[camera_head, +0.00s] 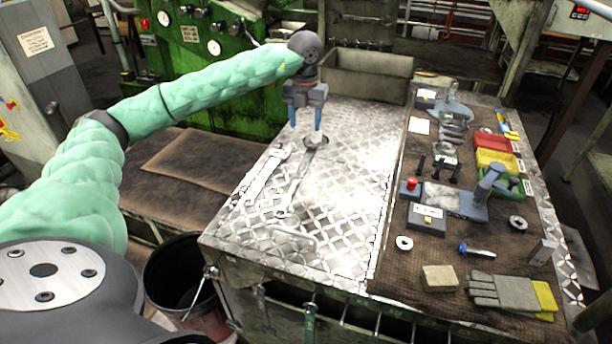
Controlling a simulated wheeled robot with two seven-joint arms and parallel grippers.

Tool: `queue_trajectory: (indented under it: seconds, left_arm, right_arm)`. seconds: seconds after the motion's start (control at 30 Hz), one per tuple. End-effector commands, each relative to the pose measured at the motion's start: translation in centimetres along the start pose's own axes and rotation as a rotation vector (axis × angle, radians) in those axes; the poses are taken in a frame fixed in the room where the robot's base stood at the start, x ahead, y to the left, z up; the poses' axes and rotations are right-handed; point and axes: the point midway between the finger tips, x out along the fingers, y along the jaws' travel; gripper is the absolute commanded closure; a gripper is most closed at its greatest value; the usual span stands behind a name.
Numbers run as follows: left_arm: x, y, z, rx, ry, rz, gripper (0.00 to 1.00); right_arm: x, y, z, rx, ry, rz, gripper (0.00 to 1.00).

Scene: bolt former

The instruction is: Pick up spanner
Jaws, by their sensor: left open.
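Two metal spanners lie on the shiny diamond-plate bench top. The left spanner (267,176) lies slantwise near the plate's left edge. The other spanner (300,177) lies just to its right, with its dark ring-like head at the far end. My left gripper (306,127) points down with its two blue fingers apart and nothing between them. Its fingertips are just above or beside the far end of the right spanner; I cannot tell the exact height. My right gripper is not in view.
A grey open bin (367,77) stands behind the plate. A brown mat (420,262) on the right holds a red-button box (411,187), coloured trays (497,161), gloves (505,292) and small parts. A green machine (190,60) stands behind left.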

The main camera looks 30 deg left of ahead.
Motion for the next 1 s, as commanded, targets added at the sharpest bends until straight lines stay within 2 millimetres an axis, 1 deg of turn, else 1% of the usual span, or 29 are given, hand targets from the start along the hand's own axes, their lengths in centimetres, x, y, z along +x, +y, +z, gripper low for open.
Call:
queue_trajectory:
  seconds: [0.03,0.1,0.2,0.3,0.4,0.47,0.57,0.7,0.87,1.0]
  left_arm:
    - [1.7,0.0,0.0,0.0,0.0,0.0,0.47]
    - [2.6,0.0,0.0,0.0,0.0,0.0,0.47]
    - [3.5,0.0,0.0,0.0,0.0,0.0,0.47]
    - [4.0,0.0,0.0,0.0,0.0,0.0,0.47]
    - [4.3,0.0,0.0,0.0,0.0,0.0,0.47]
    - [4.5,0.0,0.0,0.0,0.001,0.0,0.47]
    - [5.1,0.0,0.0,0.0,0.002,0.0,0.47]
    - [6.3,0.0,0.0,0.0,0.001,0.001,0.47]
    - [7.0,0.0,-0.1,0.0,0.001,0.0,0.47]
    - [7.8,-0.1,-0.1,0.0,0.002,0.0,0.47]
  right_arm:
    - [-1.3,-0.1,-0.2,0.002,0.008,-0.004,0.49]
    - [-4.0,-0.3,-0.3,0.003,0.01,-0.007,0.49]
    - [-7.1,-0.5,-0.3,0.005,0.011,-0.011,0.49]
    - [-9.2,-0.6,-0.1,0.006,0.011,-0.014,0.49]
    - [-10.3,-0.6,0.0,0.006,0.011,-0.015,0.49]
    - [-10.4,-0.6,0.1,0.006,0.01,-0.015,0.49]
    - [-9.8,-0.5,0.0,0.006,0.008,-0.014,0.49]
    - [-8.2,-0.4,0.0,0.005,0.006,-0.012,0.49]
    - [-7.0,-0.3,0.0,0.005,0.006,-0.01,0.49]
    - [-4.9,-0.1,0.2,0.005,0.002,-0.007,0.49]
